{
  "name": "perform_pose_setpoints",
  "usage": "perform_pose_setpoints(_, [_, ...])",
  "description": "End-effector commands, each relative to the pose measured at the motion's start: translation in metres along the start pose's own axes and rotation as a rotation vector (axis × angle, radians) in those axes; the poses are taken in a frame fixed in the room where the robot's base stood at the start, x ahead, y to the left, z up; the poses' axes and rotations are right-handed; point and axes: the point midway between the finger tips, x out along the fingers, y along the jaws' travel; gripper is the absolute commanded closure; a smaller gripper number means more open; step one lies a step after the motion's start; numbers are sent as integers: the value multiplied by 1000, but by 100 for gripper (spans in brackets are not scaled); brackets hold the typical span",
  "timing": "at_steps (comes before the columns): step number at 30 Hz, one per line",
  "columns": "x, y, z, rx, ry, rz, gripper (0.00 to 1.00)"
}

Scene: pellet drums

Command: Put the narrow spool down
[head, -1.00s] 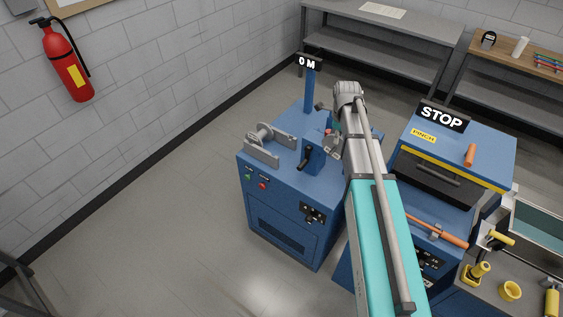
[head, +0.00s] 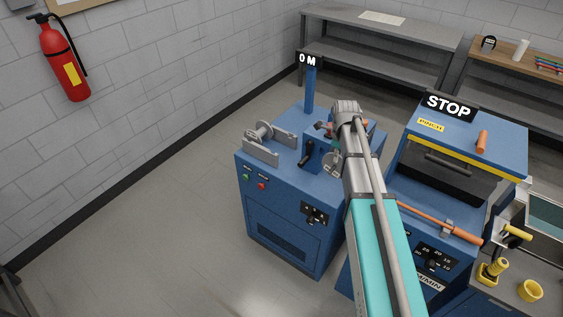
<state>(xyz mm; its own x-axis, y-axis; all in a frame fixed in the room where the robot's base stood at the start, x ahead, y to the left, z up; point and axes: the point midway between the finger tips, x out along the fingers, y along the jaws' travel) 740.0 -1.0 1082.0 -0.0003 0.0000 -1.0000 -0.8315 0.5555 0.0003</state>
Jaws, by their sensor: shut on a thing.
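My gripper (head: 336,146) is in the head view at the far end of my arm, over the right part of the blue winder's top. My arm hides most of it, including its fingertips. It is shut on the narrow spool (head: 332,164), whose grey round flange shows just left of my arm. The rest of that spool is hidden. I cannot tell whether the spool touches the machine. Another grey spool-like part (head: 263,131) sits between two grey bracket plates (head: 261,153) on the left of the blue winder (head: 283,205).
The machine with the STOP sign (head: 449,107) is right of my arm. An orange bar (head: 425,217) crosses its front. Floor at left is clear.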

Motion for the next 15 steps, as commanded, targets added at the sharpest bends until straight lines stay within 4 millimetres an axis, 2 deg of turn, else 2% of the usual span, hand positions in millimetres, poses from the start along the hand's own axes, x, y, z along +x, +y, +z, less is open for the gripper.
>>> perform_pose_setpoints(1, [17,0,0,0,0,0,100])
perform_pose_setpoints(6, [38,0,0,0,0,0,100])
perform_pose_setpoints(15, [50,0,0,0,0,0,100])
